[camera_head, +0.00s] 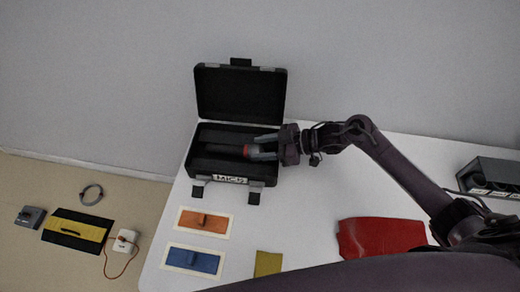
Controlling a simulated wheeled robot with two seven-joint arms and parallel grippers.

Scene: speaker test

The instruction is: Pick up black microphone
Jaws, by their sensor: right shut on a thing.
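An open black case (262,169) stands on the white table with its lid (240,98) raised at the back. Its front carries a light label with lettering. The black microphone (222,149) lies inside the case, with a red band (247,151) near its right end. My right gripper (262,146) reaches in from the right and is shut on the microphone at that end. I cannot tell whether the microphone is lifted off the case floor. My left gripper is not in view.
An orange pad (216,225) and a blue pad (183,261) lie in front of the case. A yellow cloth (268,264) and a red cloth (380,238) lie nearer. A dark box (492,171) stands right. The white table (305,212) is clear between.

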